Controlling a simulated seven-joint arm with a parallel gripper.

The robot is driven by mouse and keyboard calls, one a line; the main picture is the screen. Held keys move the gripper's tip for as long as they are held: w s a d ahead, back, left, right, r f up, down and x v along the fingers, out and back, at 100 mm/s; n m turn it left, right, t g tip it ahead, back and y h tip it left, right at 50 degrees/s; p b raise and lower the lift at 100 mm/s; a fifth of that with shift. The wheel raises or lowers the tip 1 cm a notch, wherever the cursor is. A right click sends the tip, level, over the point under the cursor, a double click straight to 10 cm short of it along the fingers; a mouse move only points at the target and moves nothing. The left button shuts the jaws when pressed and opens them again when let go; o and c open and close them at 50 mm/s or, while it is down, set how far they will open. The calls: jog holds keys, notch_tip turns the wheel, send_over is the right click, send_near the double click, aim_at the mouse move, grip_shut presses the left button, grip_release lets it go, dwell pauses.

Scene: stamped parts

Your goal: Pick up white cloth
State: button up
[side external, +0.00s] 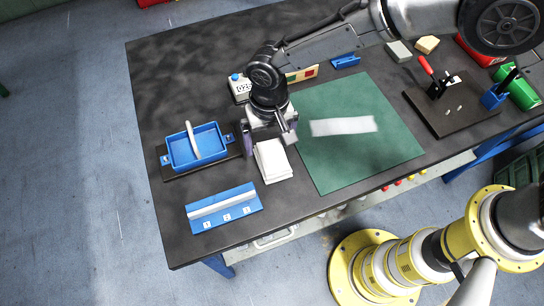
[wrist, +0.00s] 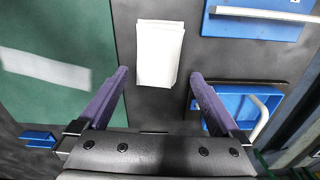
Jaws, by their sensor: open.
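The white cloth (side external: 272,162) is a folded, flat white stack on the dark table, just left of the green mat. It also shows in the wrist view (wrist: 159,48), at top centre. My gripper (side external: 268,142) is open and empty, close to the cloth's far edge in the side view. In the wrist view my gripper (wrist: 159,76) has its purple fingers spread to either side, with the cloth between and beyond their tips. I cannot tell its exact height above the table.
A blue handled tray (side external: 178,154) stands left of my gripper. A blue numbered holder (side external: 207,219) lies near the front edge. The green mat (side external: 375,160) bears a pale strip (side external: 343,126). A white box (side external: 239,90) stands behind my gripper. A dark board (side external: 465,112) with tools is at right.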

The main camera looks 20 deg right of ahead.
aim_at(271, 154)
notch_tip(271, 154, down, 4)
jog(key=shift+d+f, duration=0.15)
jog(key=shift+f, duration=0.1)
jog(key=c, duration=1.1)
jog(key=shift+r, duration=0.15)
